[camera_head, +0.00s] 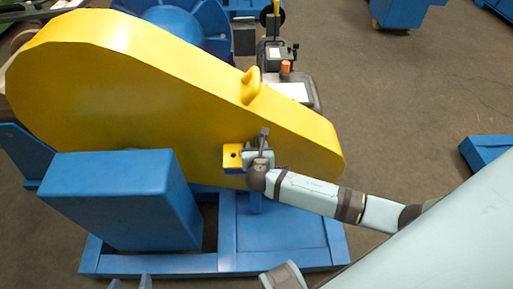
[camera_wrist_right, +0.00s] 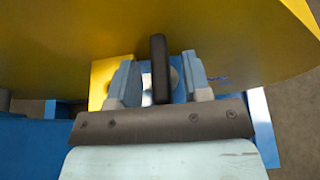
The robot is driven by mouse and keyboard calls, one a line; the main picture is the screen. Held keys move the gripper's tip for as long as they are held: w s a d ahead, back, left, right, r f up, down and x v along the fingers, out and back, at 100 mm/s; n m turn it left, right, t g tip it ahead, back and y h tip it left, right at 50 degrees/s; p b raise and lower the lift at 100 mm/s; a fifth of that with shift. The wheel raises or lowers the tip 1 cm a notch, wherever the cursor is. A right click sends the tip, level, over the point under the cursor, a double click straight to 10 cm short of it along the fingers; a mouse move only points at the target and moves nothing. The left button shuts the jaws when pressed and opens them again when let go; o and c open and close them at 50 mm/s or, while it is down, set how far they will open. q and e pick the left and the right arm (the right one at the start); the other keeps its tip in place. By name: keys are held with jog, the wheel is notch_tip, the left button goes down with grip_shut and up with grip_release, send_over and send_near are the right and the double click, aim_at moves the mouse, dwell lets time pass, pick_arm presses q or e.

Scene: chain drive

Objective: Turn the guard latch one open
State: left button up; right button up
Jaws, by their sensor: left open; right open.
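The large yellow chain guard (camera_head: 150,85) stands on a blue frame. A guard latch with a dark lever handle (camera_wrist_right: 159,65) is on its near lower side, beside a yellow plate (camera_head: 232,156). In the head view the grey lever (camera_head: 264,134) points up. My right gripper (camera_head: 257,153) is open at the latch. In the right wrist view its two fingers stand on either side of the lever, with gaps visible. The latch's pivot is mostly hidden. My left gripper (camera_head: 130,284) shows only its fingertips at the bottom edge, apart and empty.
A blue box-shaped housing (camera_head: 120,200) stands left of the latch, above the blue base frame (camera_head: 285,225). A yellow handle (camera_head: 250,85) rises from the guard's top edge. A dark machine with an orange knob (camera_head: 286,67) stands behind. Brown floor (camera_head: 410,100) is open to the right.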

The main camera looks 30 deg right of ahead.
jog(key=shift+w+d+f, duration=0.15)
jog(key=shift+w+f, duration=0.05)
jog(key=shift+w, duration=0.2)
jog(key=shift+c, duration=0.3)
grip_shut()
